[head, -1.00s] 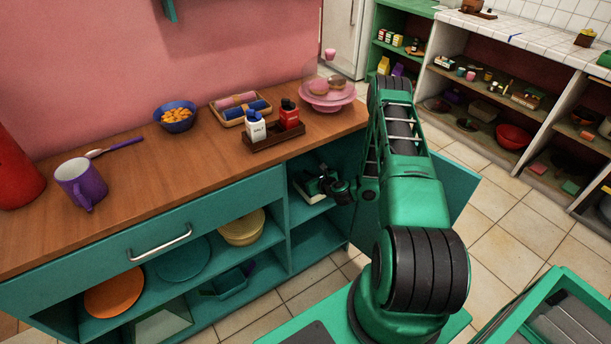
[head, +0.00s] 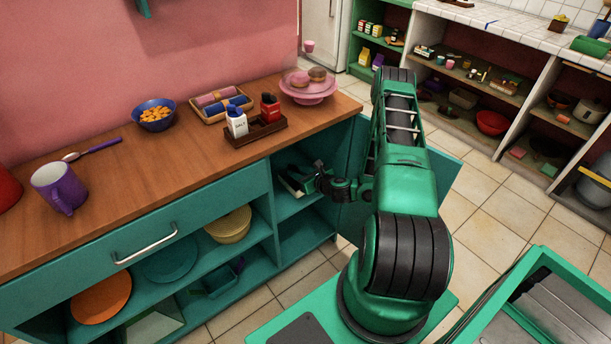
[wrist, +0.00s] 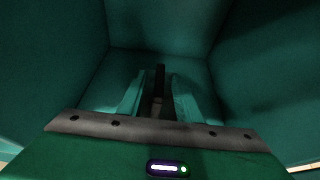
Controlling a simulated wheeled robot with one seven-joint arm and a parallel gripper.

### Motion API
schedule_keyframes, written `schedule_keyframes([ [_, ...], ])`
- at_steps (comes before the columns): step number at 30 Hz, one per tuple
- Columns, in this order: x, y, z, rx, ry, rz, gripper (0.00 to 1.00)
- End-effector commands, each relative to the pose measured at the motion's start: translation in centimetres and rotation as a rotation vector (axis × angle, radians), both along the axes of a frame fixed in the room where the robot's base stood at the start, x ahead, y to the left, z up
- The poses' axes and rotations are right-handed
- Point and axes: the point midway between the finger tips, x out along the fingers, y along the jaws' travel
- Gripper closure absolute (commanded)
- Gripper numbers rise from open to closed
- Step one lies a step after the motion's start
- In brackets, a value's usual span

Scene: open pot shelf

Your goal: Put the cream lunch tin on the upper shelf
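My gripper (head: 298,182) reaches into the upper right compartment of the teal cabinet, just above its upper shelf (head: 288,208). A small pale and dark shape shows at the fingers there; I cannot tell whether it is the cream lunch tin or part of the fingers. In the wrist view my gripper (wrist: 157,88) has its two teal fingers apart. A narrow dark bar and a small pale patch show between them in deep shadow. Whether they grip anything is unclear. I cannot make out the cream lunch tin for certain in any view.
The cabinet's door (head: 432,170) stands open to the right of my arm. A cream dish (head: 229,226), a teal plate and an orange plate (head: 101,298) stand in the left compartments. The lower right compartment (head: 305,238) looks empty. The wooden countertop (head: 150,178) is above.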

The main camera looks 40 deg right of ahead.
Motion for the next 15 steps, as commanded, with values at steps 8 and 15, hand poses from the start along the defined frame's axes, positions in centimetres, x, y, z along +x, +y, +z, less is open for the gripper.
schedule_keyframes([
  [8,-4.1,-0.3,1.6,0.002,0.001,-0.003,0.69],
  [15,-5.0,-0.3,2.0,0.0,-0.001,-0.001,0.69],
])
